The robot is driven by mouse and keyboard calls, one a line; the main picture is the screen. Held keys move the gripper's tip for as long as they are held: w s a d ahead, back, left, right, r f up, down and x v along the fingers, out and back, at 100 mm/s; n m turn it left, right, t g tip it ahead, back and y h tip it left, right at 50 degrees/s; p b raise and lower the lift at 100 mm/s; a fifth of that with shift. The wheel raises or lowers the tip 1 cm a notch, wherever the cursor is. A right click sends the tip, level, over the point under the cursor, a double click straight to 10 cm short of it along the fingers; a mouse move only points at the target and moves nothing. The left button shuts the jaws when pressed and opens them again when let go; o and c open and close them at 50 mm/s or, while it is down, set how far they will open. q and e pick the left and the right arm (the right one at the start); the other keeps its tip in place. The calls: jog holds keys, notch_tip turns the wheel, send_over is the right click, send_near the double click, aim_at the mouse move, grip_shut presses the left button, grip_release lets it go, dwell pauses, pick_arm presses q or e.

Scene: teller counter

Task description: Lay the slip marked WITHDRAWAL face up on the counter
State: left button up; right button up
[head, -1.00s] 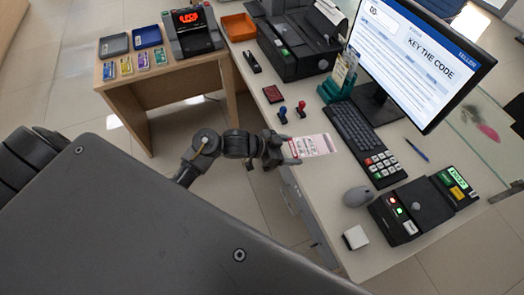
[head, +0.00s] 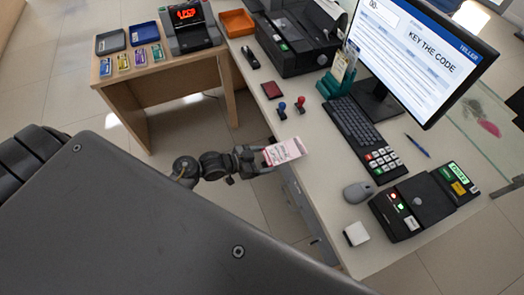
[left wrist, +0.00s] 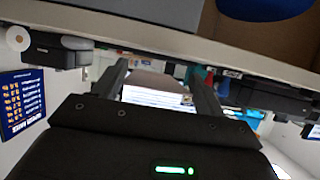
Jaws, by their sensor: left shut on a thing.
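A pink-and-white slip (head: 285,151) is held at one end by my left gripper (head: 264,156), near the counter's left edge. Its print is too small to read, so I cannot tell whether it says WITHDRAWAL. The slip is tilted and looks raised, with its outer end over the counter (head: 325,190). In the left wrist view the slip (left wrist: 155,97) shows pale between the two fingers, with faint lines. My right gripper is not in view.
Two stamps (head: 300,103) and a dark red pad (head: 272,90) lie beyond the slip. Bare counter lies between slip and mouse.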

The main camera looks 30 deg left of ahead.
pick_arm(q)
jog(key=shift+w+d+f+b, duration=0.5)
jog(key=shift+w+f+b, duration=0.15)
jog(key=shift+b, duration=0.2)
jog(key=shift+w+d+f+b, duration=0.55)
jog(key=shift+f+b, duration=0.15)
jog(key=shift+b, duration=0.1)
jog(key=shift+b+x, duration=0.45)
jog(key=shift+x, duration=0.7)
jog(key=o, duration=0.9)
jog(key=shift+a+r, duration=0.1)
